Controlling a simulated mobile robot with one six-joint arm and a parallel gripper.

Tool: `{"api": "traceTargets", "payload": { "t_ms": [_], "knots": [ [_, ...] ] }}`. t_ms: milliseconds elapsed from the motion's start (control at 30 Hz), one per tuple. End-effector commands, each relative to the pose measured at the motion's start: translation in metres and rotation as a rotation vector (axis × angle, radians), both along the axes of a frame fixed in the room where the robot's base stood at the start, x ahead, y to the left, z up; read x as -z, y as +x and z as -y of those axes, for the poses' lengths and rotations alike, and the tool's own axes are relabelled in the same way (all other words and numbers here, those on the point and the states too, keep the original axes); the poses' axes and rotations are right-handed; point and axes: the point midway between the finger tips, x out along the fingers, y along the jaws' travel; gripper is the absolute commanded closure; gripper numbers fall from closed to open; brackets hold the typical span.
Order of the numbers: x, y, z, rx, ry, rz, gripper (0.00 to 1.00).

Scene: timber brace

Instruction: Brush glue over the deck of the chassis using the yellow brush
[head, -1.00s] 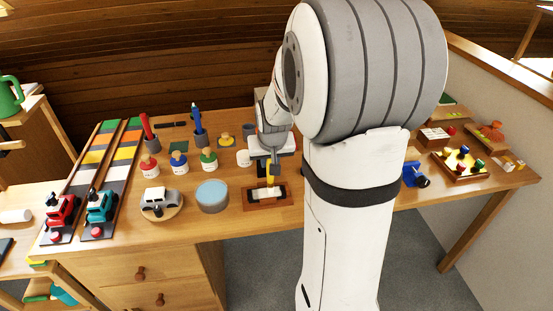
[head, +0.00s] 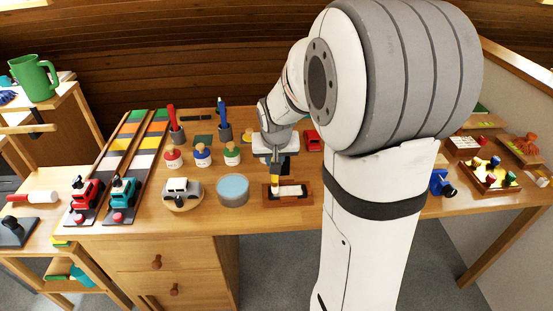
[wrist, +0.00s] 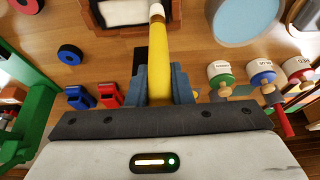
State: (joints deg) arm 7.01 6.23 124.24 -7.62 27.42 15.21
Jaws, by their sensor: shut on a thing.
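The yellow brush (wrist: 158,60) is held between my gripper's fingers (wrist: 160,88), which are shut on its handle. Its pale tip points down at the chassis; I cannot tell whether the bristles touch. The chassis (head: 291,191) shows a whitish deck and lies in a brown wooden tray (head: 287,203) near the table's front edge. In the head view my gripper (head: 275,168) is above the left end of the chassis, with the brush (head: 275,182) below it. In the wrist view the chassis (wrist: 122,12) is partly cut off at the top edge.
Red, blue and green glue pots (head: 232,154) stand behind. A red car (head: 312,140) is behind my gripper. My arm hides the table to the right.

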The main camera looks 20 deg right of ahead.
Motion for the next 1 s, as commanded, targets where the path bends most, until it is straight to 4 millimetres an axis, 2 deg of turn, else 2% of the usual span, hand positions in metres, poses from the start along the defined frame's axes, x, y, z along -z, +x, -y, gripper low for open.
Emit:
{"api": "traceTargets", "payload": {
  "t_ms": [300,567,1000],
  "knots": [
    [0.0,-0.008,0.028,0.005,0.001,0.0,1.0],
    [0.001,-0.011,0.038,0.002,0.0,-0.001,1.0],
    [-0.001,-0.021,0.071,0.003,0.0,0.0,1.0]
  ]
}}
